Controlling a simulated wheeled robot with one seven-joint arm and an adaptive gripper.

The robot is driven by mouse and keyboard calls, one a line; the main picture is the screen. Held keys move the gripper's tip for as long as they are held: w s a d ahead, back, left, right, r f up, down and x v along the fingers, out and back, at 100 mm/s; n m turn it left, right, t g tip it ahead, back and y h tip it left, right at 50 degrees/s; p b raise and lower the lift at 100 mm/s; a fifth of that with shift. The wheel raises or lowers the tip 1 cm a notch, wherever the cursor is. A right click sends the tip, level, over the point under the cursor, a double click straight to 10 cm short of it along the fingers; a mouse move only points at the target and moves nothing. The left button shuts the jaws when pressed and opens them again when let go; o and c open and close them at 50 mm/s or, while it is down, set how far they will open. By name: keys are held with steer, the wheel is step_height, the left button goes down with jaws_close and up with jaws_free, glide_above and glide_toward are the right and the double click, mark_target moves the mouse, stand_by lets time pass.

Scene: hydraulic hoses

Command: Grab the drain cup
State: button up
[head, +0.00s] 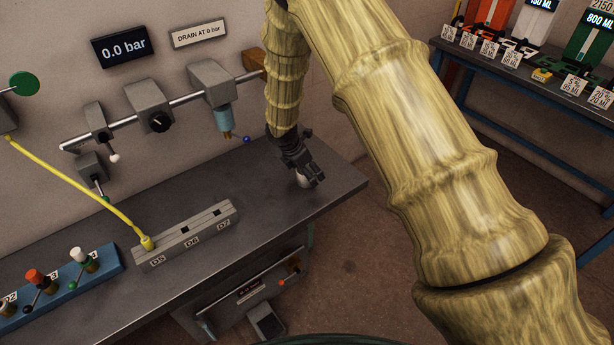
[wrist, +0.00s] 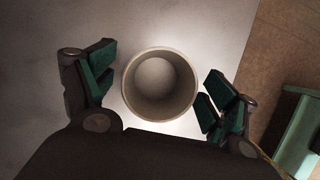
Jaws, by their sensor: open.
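The drain cup (wrist: 128,84) is a pale, round, open-topped cup, seen from above in the wrist view. It stands on the grey bench top and looks empty. My gripper (wrist: 155,88) is open around it, with one green-padded finger on its left and one on its right. The right finger is close to the cup's wall; a wider gap shows on the left. In the head view my gripper (head: 310,182) is low over the bench's right end, and a small pale part of the cup (head: 303,181) shows beneath it; the rest is hidden.
The bench's right edge (head: 345,190) is close by my gripper. A pipe rail with a blue-ended filter unit (head: 224,117) is on the wall behind. A grey socket block (head: 187,235) with a yellow hose (head: 75,188) lies to the left. Bare bench top lies between.

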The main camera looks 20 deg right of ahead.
steer(key=shift+c, duration=0.2)
steer(key=c, duration=1.1)
steer(key=shift+r, duration=0.15)
